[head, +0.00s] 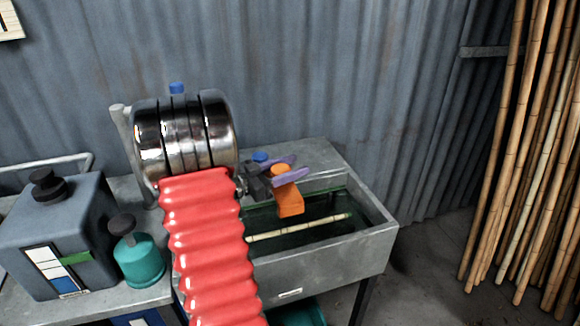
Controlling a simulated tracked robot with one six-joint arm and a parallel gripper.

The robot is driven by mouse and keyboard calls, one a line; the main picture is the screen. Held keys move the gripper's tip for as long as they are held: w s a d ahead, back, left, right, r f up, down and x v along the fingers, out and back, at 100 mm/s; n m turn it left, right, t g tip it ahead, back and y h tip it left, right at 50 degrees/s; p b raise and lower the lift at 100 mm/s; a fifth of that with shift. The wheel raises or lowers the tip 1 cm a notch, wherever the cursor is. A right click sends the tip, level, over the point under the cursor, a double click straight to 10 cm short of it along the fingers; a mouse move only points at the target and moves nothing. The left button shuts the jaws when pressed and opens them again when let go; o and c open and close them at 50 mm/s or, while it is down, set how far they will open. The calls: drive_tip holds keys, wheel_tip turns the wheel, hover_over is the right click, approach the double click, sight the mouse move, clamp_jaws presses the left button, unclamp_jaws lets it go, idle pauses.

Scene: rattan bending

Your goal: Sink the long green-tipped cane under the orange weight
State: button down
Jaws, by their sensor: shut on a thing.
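My gripper (285,170) has purple fingers and is shut on the orange weight (290,201). The weight hangs from the fingers over the grey trough (330,262). A long pale cane (299,228) lies in the dark green water in the trough, slanting up to the right. Its right end looks greenish, but it is small. Its left end is partly hidden by my arm. The weight is above and behind the cane in the picture. I cannot tell whether they touch.
A grey container (65,215) with a black cap and a teal bottle (139,258) stand on the bench left of my arm. Tall bamboo canes (530,150) lean at the right. A corrugated metal wall (350,80) stands behind the trough.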

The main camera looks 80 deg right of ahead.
drive_tip(key=shift+f, duration=0.15)
hover_over(282, 232)
drive_tip(key=d+x, duration=0.1)
drive_tip(key=x, duration=0.3)
drive_tip(key=shift+w+a+f, duration=0.1)
drive_tip(key=shift+f, duration=3.65)
drive_tip(key=shift+w+a+f, duration=0.1)
drive_tip(key=shift+f, duration=3.7)
drive_tip(key=shift+f, duration=0.85)
drive_tip(key=shift+f, duration=0.8)
